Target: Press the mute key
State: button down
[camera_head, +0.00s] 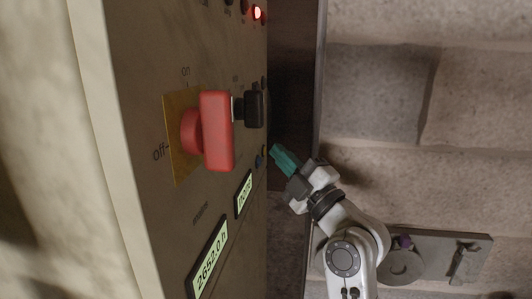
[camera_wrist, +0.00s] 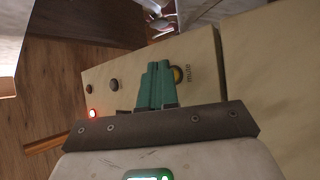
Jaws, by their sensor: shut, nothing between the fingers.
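In the head view my gripper (camera_head: 280,152) is at the right edge of the panel. I cannot make out the mute key there.
A red lamp (camera_wrist: 92,113) glows near two dark buttons (camera_wrist: 114,85). A stone wall (camera_head: 430,180) stands behind my arm.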

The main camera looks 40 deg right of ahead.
jog(key=shift+s+d, duration=0.3)
jog(key=shift+s, duration=0.05)
jog(key=shift+d, duration=0.1)
jog(key=shift+s+d+b, duration=1.25)
jog(key=shift+s+d, duration=0.45)
jog(key=shift+s, duration=0.05)
dwell(0.6)
